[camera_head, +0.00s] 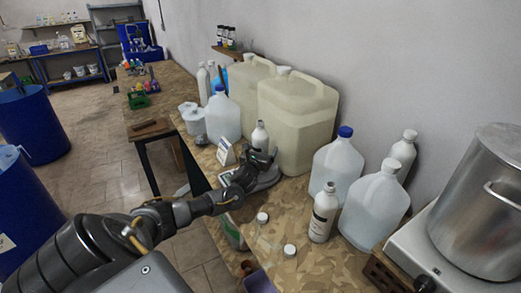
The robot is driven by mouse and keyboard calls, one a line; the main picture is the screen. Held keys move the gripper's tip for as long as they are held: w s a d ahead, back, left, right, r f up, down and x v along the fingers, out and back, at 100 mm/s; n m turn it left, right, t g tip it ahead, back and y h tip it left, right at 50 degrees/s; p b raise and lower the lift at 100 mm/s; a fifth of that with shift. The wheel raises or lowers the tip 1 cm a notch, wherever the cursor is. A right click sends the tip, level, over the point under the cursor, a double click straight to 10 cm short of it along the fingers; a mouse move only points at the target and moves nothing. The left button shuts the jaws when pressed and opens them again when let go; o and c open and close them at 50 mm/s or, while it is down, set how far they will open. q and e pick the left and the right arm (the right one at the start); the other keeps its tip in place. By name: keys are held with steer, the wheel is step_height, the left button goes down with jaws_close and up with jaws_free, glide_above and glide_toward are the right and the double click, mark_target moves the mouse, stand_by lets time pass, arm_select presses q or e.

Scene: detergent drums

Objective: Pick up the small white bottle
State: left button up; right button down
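A small white bottle (260,137) with a dark cap stands upright in front of the large cloudy canisters. My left gripper (262,158) is just in front of its lower part and hides its base. The fingers are small and dark, and I cannot tell whether they touch the bottle or how far apart they are. Another small white bottle (323,214) with a dark cap and a label stands upright nearer on the bench, clear of the gripper. My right gripper is not in view.
Large canisters (294,118) stand behind the gripper. Translucent jugs (375,207) and a steel pot (480,210) stand to the right. A small white and green box (226,154) is left of the gripper. Blue drums (32,122) stand on the floor.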

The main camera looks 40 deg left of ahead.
arm_select(q)
steer(key=shift+c, duration=0.5)
steer(key=c, duration=1.4)
steer(key=shift+r, duration=0.15)
step_height(320, 180, up, 15)
steer(key=b, duration=0.4)
steer(key=shift+a+r, duration=0.1)
steer(key=shift+r, duration=0.05)
step_height(320, 180, up, 12)
steer(key=b, duration=0.1)
steer(key=shift+r, duration=0.25)
